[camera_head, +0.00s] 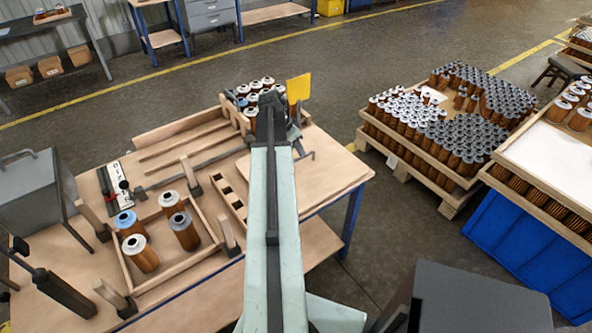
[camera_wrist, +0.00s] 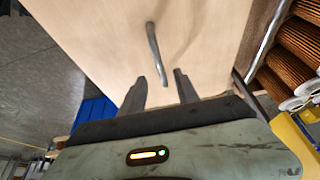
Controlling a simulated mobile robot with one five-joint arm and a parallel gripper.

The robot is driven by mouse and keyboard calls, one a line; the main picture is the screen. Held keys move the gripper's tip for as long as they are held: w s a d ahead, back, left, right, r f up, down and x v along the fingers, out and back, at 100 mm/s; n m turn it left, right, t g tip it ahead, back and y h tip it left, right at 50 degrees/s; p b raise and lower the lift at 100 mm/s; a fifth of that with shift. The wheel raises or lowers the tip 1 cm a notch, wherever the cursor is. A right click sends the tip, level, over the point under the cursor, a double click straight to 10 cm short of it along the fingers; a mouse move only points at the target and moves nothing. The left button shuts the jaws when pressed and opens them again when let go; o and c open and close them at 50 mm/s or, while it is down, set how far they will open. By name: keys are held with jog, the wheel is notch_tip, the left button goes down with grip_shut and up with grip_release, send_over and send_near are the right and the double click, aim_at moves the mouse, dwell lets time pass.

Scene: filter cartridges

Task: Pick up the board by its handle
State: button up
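A bent metal rod handle (camera_wrist: 155,50) shows on a pale wooden surface (camera_wrist: 95,35) in the wrist view. I cannot tell whether this surface is a separate board or part of the tabletop. My gripper (camera_wrist: 160,84) is open and empty. Its two dark fingers stand apart, and the handle's near end lies in line with the gap between them, not gripped. In the head view a thin rod (camera_head: 302,157) shows to the right of my arm. My gripper (camera_head: 272,108) is above the far end of the table there, its fingertips hard to make out.
The wooden table (camera_head: 325,185) carries a tray (camera_head: 155,283) with several cartridges. A yellow sign (camera_head: 299,88) and a crate of cartridges (camera_head: 238,117) stand close to my gripper. A loaded pallet (camera_head: 410,167) is at right. The floor between table and pallet is clear.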

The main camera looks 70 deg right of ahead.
aim_at(301, 162)
jog(key=b+x, duration=0.2)
jog(key=shift+w+f, duration=0.15)
jog(key=shift+f, duration=0.2)
jog(key=b+x, duration=0.5)
jog(key=shift+f, duration=0.15)
jog(key=shift+r, duration=0.2)
grip_shut()
dwell(0.8)
